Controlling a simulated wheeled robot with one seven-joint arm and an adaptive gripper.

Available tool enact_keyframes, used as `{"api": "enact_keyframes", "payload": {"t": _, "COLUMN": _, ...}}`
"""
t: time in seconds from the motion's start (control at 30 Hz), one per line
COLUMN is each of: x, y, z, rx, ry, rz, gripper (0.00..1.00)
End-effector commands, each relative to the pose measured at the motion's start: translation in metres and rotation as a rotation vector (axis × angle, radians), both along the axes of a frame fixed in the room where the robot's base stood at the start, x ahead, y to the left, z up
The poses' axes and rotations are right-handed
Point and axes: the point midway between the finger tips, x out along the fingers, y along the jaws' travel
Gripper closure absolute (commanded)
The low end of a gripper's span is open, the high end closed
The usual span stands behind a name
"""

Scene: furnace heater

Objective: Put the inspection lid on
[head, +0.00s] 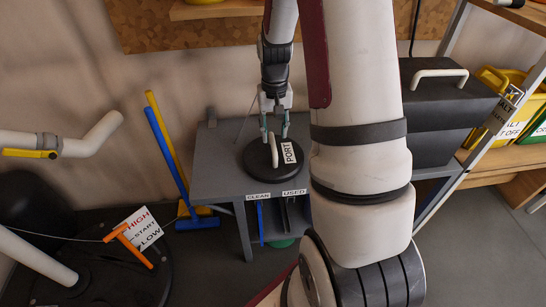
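The inspection lid (262,171) looks like a black round disc with a pale upright bar handle (274,150) and a white label reading PORT. It lies flat on the grey bench. My gripper (275,138) points down over the lid, with its two fingers apart on either side of the handle's top. I cannot tell whether the fingers touch the handle. The opening that the lid fits is not clearly in view.
A black box (436,120) stands right. At left are a pipe with a yellow valve handle (30,153) and an orange lever (133,247) by a HIGH/START/LOW label.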

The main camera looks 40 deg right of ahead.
Motion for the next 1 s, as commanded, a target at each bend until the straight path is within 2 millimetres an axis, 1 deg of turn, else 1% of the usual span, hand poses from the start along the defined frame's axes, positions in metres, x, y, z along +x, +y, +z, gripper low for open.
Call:
{"api": "enact_keyframes", "payload": {"t": 0.27, "x": 0.001, "y": 0.001, "z": -0.016, "rx": 0.001, "ry": 0.001, "rz": 0.001, "gripper": 0.64}}
{"api": "enact_keyframes", "payload": {"t": 0.5, "x": 0.003, "y": 0.001, "z": -0.05, "rx": 0.002, "ry": 0.002, "rz": 0.002, "gripper": 0.64}}
{"api": "enact_keyframes", "payload": {"t": 0.6, "x": 0.003, "y": 0.001, "z": -0.058, "rx": 0.001, "ry": 0.001, "rz": 0.002, "gripper": 0.64}}
{"api": "enact_keyframes", "payload": {"t": 1.0, "x": 0.003, "y": 0.001, "z": -0.058, "rx": 0.0, "ry": 0.0, "rz": 0.001, "gripper": 0.64}}
